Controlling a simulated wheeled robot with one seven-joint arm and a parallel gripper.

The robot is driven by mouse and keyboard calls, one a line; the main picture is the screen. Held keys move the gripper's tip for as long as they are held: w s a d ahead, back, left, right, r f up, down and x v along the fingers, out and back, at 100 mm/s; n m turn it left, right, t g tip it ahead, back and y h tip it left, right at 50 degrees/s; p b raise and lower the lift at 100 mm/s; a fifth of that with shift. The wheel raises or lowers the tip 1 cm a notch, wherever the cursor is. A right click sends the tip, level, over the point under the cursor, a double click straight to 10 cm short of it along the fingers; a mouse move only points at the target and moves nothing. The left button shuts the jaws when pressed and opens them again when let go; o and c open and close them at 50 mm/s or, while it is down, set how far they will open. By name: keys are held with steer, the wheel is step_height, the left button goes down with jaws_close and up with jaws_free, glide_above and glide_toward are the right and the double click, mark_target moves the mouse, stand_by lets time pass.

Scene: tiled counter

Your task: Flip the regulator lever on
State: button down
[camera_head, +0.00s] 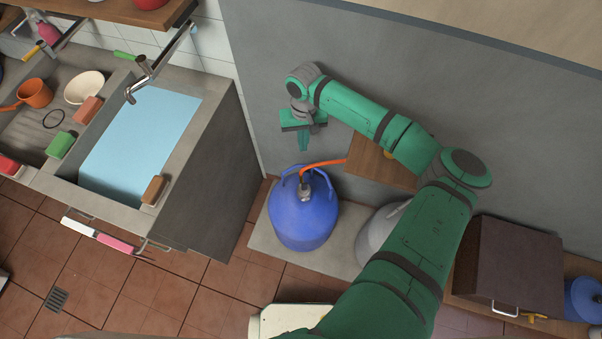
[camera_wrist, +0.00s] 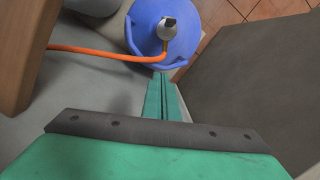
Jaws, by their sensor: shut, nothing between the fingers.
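A blue gas cylinder (camera_head: 303,219) stands on a pale slab on the floor in the head view. A grey regulator (camera_head: 304,192) sits on its top, with an orange hose running from it to the right. In the wrist view the regulator (camera_wrist: 166,28) is seen from above, with a small dark part on top that may be the lever; its position is unclear. My gripper (camera_head: 303,150) is shut and empty, pointing down above the cylinder and apart from it. In the wrist view my gripper's fingers (camera_wrist: 161,76) lie together, just short of the cylinder's near edge.
A grey sink counter (camera_head: 203,175) stands left of the cylinder. A wooden shelf (camera_head: 375,164) is to its right, with a grey cylinder (camera_head: 381,232) below. The grey wall (camera_head: 262,70) is behind. Tiled floor (camera_head: 190,290) lies open in front of the counter.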

mark_target(304, 186)
steer(key=shift+s+a+r+g, duration=0.25)
steer(key=shift+s+r+g, duration=0.15)
steer(key=shift+r, duration=0.2)
steer(key=shift+s+a+r+g, duration=0.25)
steer(key=shift+s+r+g, duration=0.1)
steer(key=shift+r, duration=0.2)
steer(key=shift+f, duration=0.15)
steer(key=s+f, duration=0.1)
steer(key=f, duration=0.2)
steer(key=s+f, duration=0.2)
steer(key=f, duration=0.1)
steer(key=s+d+f, duration=0.1)
steer(key=f, duration=0.2)
steer(key=shift+s+d+f, duration=0.1)
steer(key=shift+s+f, duration=0.2)
steer(key=shift+f, duration=0.05)
steer(key=shift+s, duration=0.65)
